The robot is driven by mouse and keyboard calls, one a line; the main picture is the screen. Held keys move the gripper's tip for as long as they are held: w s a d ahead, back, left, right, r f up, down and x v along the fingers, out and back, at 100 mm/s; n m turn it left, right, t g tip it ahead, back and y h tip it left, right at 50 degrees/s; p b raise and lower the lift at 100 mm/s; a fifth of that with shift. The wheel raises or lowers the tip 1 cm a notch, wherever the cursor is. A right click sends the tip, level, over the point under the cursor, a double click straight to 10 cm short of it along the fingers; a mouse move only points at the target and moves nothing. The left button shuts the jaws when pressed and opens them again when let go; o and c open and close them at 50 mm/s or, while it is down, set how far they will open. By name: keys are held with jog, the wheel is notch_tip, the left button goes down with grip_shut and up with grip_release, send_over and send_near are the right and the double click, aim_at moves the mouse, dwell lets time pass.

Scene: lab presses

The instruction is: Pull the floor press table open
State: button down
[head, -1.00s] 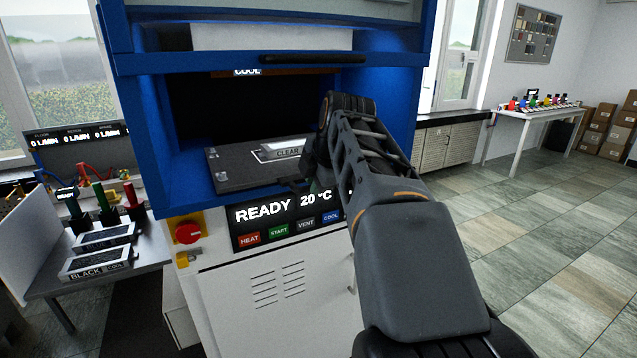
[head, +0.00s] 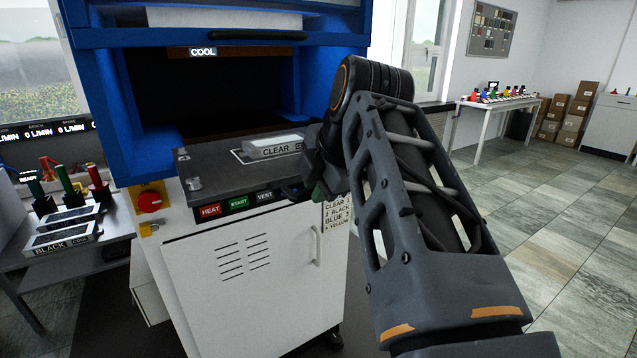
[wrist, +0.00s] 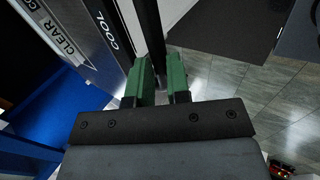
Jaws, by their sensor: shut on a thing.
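The grey press table (head: 215,166) sticks out of the front of the blue press (head: 105,120), beyond the control panel's top. A mould marked CLEAR (head: 275,149) lies on it; its label also shows in the wrist view (wrist: 62,38). My gripper (head: 316,190) is at the table's front right edge, partly hidden by my arm. In the wrist view the green fingers of my gripper (wrist: 162,72) are shut on a dark bar, the table's handle (wrist: 148,30). The handle is mostly hidden in the head view.
Below the table is the white cabinet (head: 255,285) with HEAT, START and VENT buttons and a red knob (head: 149,202). A side bench (head: 80,255) with a BLACK mould stands at left. The tiled floor at right is free.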

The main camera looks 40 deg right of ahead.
jog(key=shift+s+f, duration=0.1)
jog(key=shift+s, duration=0.45)
jog(key=c, duration=1.1)
grip_release()
jog(key=shift+s, duration=0.15)
jog(key=p+v, duration=0.3)
jog(key=v, duration=1.1)
